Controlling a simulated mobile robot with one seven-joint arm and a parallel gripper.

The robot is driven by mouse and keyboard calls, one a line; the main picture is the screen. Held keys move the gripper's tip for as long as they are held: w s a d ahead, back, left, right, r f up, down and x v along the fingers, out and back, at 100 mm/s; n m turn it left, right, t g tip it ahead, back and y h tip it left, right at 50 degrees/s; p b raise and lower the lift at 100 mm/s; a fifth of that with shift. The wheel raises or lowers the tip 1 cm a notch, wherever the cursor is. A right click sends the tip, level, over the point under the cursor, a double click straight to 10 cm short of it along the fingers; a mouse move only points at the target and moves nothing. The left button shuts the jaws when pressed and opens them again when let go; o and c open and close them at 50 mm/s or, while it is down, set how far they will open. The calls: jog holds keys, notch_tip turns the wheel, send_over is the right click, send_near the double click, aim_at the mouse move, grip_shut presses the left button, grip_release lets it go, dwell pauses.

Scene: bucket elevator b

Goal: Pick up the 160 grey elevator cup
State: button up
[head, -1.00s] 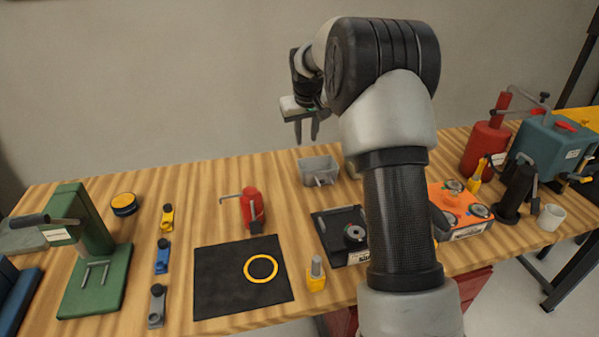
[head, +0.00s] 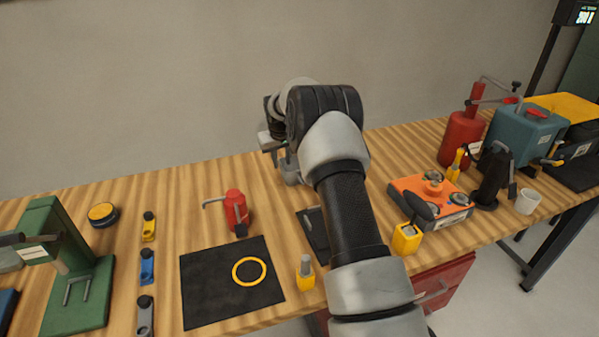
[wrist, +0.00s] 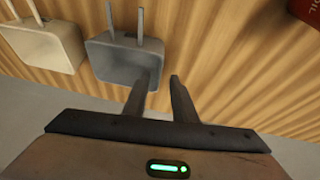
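The grey elevator cup (wrist: 122,62) is a grey box-like cup with two prongs standing up from one side. In the wrist view it lies just left of and beyond my fingertips. My gripper (wrist: 162,78) is open with a gap between its fingers, and nothing is held. The left finger overlaps the cup's corner in the picture; I cannot tell if they touch. In the head view the cup (head: 291,172) is partly hidden beneath my gripper (head: 279,150) and behind my arm. No size marking can be read on it.
A cream cup (wrist: 45,45) of similar shape stands left of the grey one in the wrist view. A red oil can (head: 236,210) and black mat (head: 215,290) are nearer on the wooden bench. An orange box (head: 430,199) and red bottle (head: 461,138) stand to the right.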

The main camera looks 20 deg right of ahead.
aim_at(282, 168)
jog(key=x, duration=0.5)
jog(key=shift+s+f, duration=0.15)
jog(key=shift+f, duration=0.1)
grip_shut()
